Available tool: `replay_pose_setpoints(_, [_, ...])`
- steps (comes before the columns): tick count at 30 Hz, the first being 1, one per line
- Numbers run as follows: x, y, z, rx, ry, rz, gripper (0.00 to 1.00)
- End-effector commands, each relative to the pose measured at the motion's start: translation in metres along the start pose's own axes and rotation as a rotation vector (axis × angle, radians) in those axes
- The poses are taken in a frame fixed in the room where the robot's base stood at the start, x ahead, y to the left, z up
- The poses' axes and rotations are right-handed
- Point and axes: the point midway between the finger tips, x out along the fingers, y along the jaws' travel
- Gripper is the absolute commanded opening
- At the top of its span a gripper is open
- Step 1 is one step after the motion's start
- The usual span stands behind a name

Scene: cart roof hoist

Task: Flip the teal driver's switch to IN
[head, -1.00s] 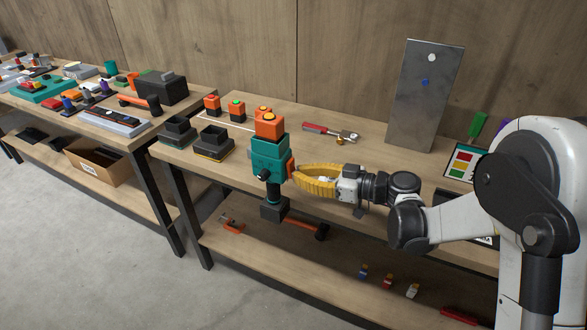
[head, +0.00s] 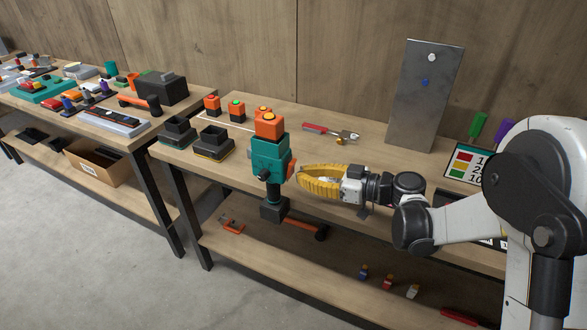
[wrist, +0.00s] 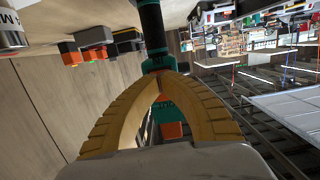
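The teal driver (head: 268,152) stands upright near the table's front edge, with an orange block (head: 268,125) on top and a dark lower part. A small orange piece (head: 292,166) is on its right side, facing my gripper; I cannot tell whether it is the switch, or the switch's position. My gripper (head: 299,177), with yellow ribbed fingers, is just right of the driver. In the wrist view, the fingertips (wrist: 162,73) meet with nothing visible gripped. The teal driver (wrist: 165,108) shows behind and between the fingers, upside down and partly hidden by them.
Two black holders (head: 213,144) and several orange button boxes (head: 237,110) stand left of and behind the driver. A wrench-like tool (head: 330,132) lies behind it. A metal panel (head: 425,97) stands at the back right. A hammer (head: 305,229) lies on the lower shelf.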

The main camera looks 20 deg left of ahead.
Motion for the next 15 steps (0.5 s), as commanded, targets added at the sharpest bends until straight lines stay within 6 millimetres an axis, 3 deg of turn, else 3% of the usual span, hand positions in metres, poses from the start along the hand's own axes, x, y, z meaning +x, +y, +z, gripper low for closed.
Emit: replay_pose_setpoints(15, [-0.046, 0.001, 0.000, 0.001, 0.000, 0.002, 0.00])
